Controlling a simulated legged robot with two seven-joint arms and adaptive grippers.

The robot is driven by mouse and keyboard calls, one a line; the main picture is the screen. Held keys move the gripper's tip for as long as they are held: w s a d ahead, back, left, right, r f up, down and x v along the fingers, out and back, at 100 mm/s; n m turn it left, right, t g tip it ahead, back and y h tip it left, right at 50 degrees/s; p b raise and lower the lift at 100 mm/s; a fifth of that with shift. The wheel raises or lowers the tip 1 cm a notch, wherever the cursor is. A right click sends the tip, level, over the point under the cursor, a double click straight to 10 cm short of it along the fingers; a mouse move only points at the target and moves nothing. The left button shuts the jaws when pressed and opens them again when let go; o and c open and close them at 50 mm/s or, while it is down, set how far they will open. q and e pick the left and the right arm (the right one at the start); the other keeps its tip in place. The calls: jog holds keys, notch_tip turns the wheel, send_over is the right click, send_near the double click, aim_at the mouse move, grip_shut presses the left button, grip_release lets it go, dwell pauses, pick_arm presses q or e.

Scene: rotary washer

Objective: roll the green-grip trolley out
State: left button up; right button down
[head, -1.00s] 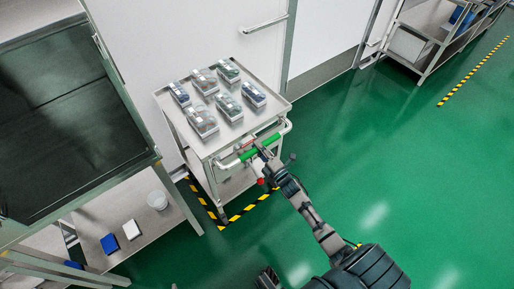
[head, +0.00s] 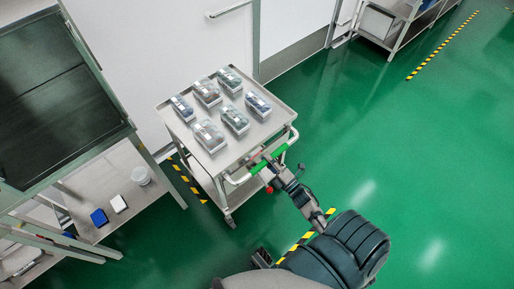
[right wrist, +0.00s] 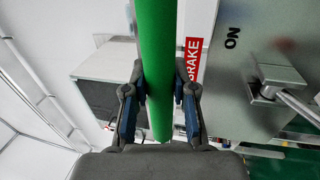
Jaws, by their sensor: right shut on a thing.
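The steel trolley (head: 262,121) has a push handle with a green grip (head: 284,150) on its near right side. My right gripper (head: 265,163) is shut on this grip. In the right wrist view the green grip (right wrist: 158,70) passes between the two fingers. A red BRAKE label (right wrist: 192,58), the word ON and a metal lever (right wrist: 280,85) show beside it. A dark part at the bottom of the head view looks like my left gripper (head: 262,258); its fingers are not clear. The trolley's far wheels are hidden.
Several clear-lidded boxes (head: 235,119) stand on the trolley top. Yellow-black floor tape (head: 189,180) lies left of the trolley. Green floor (head: 400,170) is open to the right.

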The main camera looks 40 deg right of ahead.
pick_arm(q)
jog(key=f, duration=0.2)
jog(key=f+p, duration=0.1)
jog(key=f, duration=0.2)
jog(key=shift+s+f+p, duration=0.3)
pick_arm(e)
jog(key=r+v, duration=0.2)
jog(key=v, duration=0.7)
jog(key=shift+s+d, duration=0.25)
jog(key=shift+s, duration=0.1)
pick_arm(q)
jog(key=shift+f, duration=0.1)
pick_arm(e)
jog(key=c, duration=0.9)
grip_release()
jog(key=shift+d+f, duration=0.1)
pick_arm(q)
jog(key=shift+d+r, duration=0.2)
jog(key=shift+d, duration=0.15)
pick_arm(e)
jog(key=shift+d, duration=0.15)
pick_arm(q)
jog(key=shift+a, duration=0.15)
pick_arm(e)
jog(key=v, duration=1.2)
pick_arm(q)
jog(key=shift+a+f, duration=0.1)
jog(key=shift+a, duration=0.05)
